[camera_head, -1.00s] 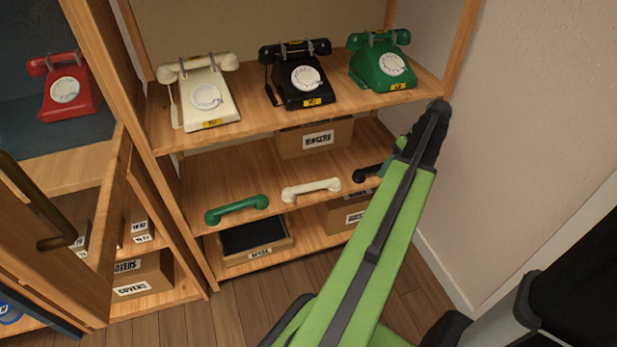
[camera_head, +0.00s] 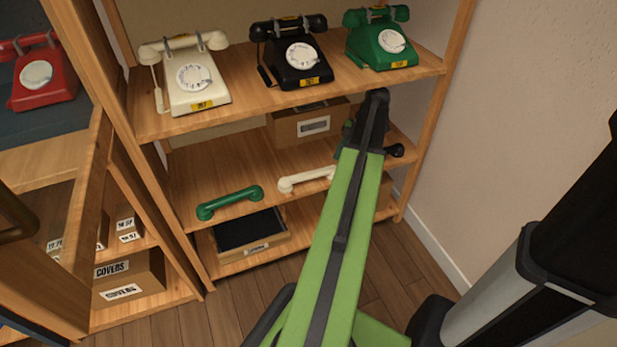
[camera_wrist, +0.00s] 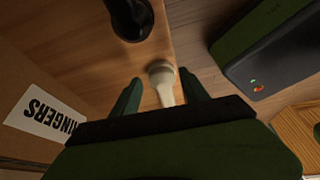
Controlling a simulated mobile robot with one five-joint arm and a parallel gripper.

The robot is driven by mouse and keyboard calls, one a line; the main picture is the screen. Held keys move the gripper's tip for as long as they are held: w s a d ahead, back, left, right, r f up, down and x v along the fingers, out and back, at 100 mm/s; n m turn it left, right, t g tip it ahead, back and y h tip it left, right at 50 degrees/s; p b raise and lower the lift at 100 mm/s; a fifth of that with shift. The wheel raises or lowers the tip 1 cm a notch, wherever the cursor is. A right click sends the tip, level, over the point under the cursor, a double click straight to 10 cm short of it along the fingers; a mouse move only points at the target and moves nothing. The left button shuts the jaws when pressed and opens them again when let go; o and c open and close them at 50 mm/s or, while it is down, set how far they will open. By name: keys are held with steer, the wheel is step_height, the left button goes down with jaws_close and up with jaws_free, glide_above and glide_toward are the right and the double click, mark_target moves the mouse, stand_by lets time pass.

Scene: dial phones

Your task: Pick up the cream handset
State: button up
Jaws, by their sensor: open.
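A loose cream handset (camera_head: 300,180) lies on the middle shelf, between a green handset (camera_head: 230,202) and a black handset (camera_head: 394,151). My arm covers its right end in the head view. In the wrist view one rounded end of the cream handset (camera_wrist: 161,76) shows between the two dark green fingers, and my gripper (camera_wrist: 160,90) is open around that line of sight. I cannot tell whether the fingers are down at its height. In the head view my gripper is mostly hidden behind the arm.
A ringers box (camera_head: 308,124) stands at the back of the middle shelf, close beside my gripper in the wrist view (camera_wrist: 40,110). Cream (camera_head: 193,80), black (camera_head: 300,58) and green (camera_head: 382,42) phones stand on the shelf above. An open tray (camera_head: 250,235) sits below.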

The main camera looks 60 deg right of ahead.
mark_target(311, 173)
steer(key=w+a, duration=0.1)
steer(key=a, duration=0.1)
steer(key=w+a, duration=0.4)
steer(key=shift+a, duration=0.25)
steer(key=shift+w+a+f, duration=0.2)
steer(key=shift+w+a, duration=0.8)
steer(key=shift+a, duration=0.25)
steer(key=b+x, duration=0.2)
steer(key=b, duration=0.1)
steer(key=shift+d+f, duration=0.15)
steer(key=shift+f, duration=0.35)
steer(key=shift+r, duration=0.2)
steer(key=shift+f, duration=0.25)
jaws_close()
